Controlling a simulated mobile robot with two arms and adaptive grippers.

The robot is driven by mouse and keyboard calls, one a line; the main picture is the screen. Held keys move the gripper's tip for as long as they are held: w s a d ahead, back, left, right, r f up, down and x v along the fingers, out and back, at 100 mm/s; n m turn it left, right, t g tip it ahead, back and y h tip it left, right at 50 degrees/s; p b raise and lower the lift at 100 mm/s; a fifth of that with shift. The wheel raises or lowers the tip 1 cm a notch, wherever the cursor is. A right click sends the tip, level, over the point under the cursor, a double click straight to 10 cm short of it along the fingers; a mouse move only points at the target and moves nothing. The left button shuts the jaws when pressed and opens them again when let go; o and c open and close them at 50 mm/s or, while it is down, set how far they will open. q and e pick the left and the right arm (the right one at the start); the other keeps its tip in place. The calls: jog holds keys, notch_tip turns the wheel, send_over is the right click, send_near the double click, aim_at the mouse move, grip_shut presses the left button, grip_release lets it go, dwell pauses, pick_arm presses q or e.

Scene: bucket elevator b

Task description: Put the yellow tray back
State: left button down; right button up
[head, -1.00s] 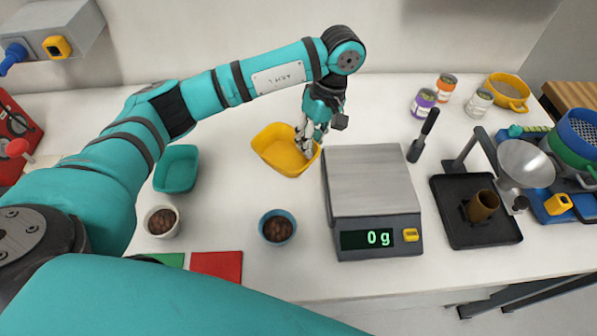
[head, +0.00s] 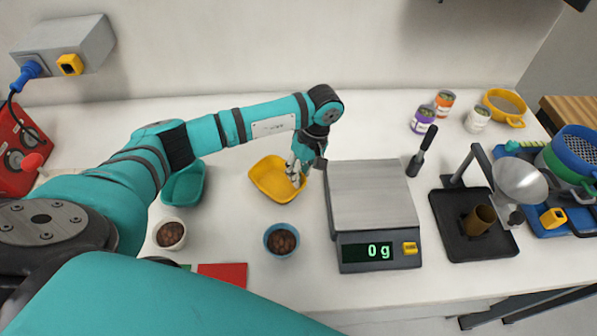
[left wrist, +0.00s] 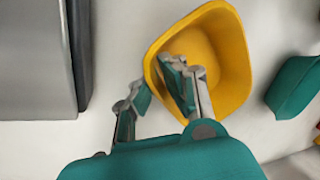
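The yellow tray (head: 262,190) sits on the white table, between the teal tray and the scale. It also shows in the left wrist view (left wrist: 230,50). My left gripper (head: 294,172) is at the tray's scale-side wall, pointing down. In the left wrist view the gripper (left wrist: 160,85) straddles this wall: one finger is inside the tray, the other outside, with a gap between them. Whether either finger touches the wall is unclear. My right gripper is in neither view.
A scale (head: 375,195) reading 0 g stands right of the tray. A teal tray (head: 183,184) is to the left. A blue bowl (head: 281,240) and a white bowl (head: 170,234) with brown contents stand in front. Jars (head: 424,121) are at the back right.

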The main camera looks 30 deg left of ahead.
pick_arm(q)
jog(key=shift+f, duration=0.3)
jog(key=c, duration=1.5)
grip_release()
jog(key=shift+r, duration=0.1)
jog(key=shift+r, duration=0.1)
jog(key=b+v, duration=0.3)
jog(key=v, duration=0.9)
jog(key=shift+b, duration=0.3)
jog(key=shift+s, duration=0.1)
